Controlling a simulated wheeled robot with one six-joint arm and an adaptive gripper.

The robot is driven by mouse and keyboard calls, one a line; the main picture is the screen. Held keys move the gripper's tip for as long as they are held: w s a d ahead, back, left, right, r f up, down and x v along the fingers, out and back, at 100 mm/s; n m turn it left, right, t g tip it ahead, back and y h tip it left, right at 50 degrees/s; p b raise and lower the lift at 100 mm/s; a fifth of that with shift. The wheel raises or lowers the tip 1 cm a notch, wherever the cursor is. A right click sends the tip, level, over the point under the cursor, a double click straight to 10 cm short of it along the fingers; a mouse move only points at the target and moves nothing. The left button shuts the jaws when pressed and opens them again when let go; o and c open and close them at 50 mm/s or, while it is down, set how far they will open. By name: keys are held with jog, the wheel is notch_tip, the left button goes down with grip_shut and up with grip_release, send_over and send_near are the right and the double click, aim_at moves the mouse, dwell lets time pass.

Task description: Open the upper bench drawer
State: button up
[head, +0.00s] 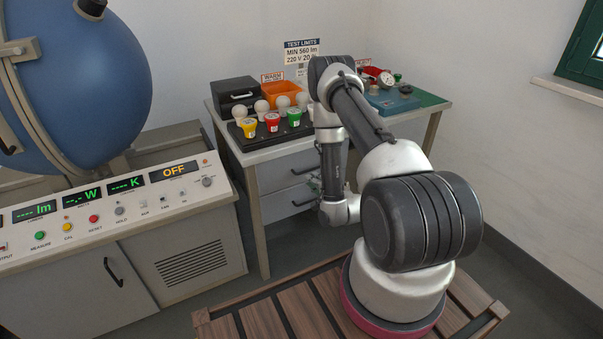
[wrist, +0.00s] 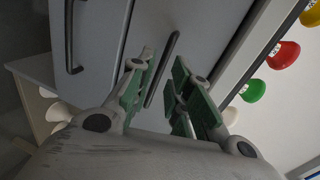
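The bench (head: 262,158) has two grey drawers under its top, and both look closed. The upper drawer (head: 283,173) is partly hidden by my arm in the head view. In the wrist view, turned on its side, the upper drawer front (wrist: 200,30) lies nearest the bench top, and its dark bar handle (wrist: 170,50) shows between my fingers. My gripper (wrist: 163,75) is open, with green-padded fingertips on either side of that handle and gaps visible. I cannot tell how deep the handle sits between them. In the head view my gripper (head: 315,184) is small and partly hidden at the drawer fronts.
The lower drawer handle (wrist: 70,38) is beside my fingers in the wrist view. A control console (head: 120,215) with a blue sphere (head: 85,80) stands at left. Floor shows between console and bench.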

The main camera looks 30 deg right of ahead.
aim_at(304, 172)
jog(key=shift+m, duration=0.3)
jog(key=x, duration=0.8)
jog(key=shift+r, duration=0.35)
grip_shut()
